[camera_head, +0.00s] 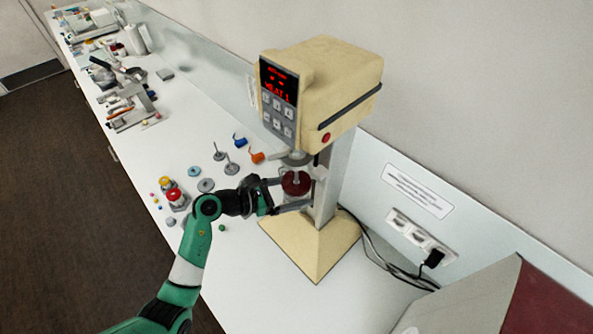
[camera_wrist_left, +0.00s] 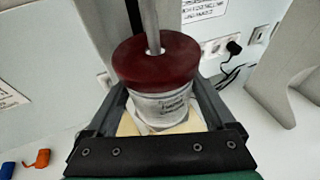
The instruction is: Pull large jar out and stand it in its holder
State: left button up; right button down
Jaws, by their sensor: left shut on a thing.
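The large jar (camera_head: 296,184) has a clear body and a dark red lid. It is upright under the head of the cream mill (camera_head: 325,85), above the mill's foot. In the left wrist view the jar (camera_wrist_left: 163,107) shows dark print on its pale wall, and the mill's metal shaft (camera_wrist_left: 151,25) meets the middle of its lid. My left gripper (camera_head: 293,193) is shut on the jar, one finger on each side. I cannot tell which thing on the bench is the jar's holder. My right gripper is not in view.
Grey discs and stirrers (camera_head: 231,162) stand left of the mill, with blue and orange small parts (camera_head: 256,157) behind. A red-topped item (camera_head: 176,196) stands near the front edge. Black cables (camera_head: 385,263) lie right of the mill's foot.

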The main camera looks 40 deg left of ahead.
pick_arm(q)
jog(key=shift+f, duration=0.3)
jog(key=shift+s, duration=0.1)
jog(key=shift+s, duration=0.25)
jog(key=s+p, duration=0.4)
jog(key=s, duration=0.5)
jog(key=shift+s+a, duration=0.2)
jog(key=shift+a, duration=0.1)
dwell(0.4)
jog(key=shift+w+a, duration=0.1)
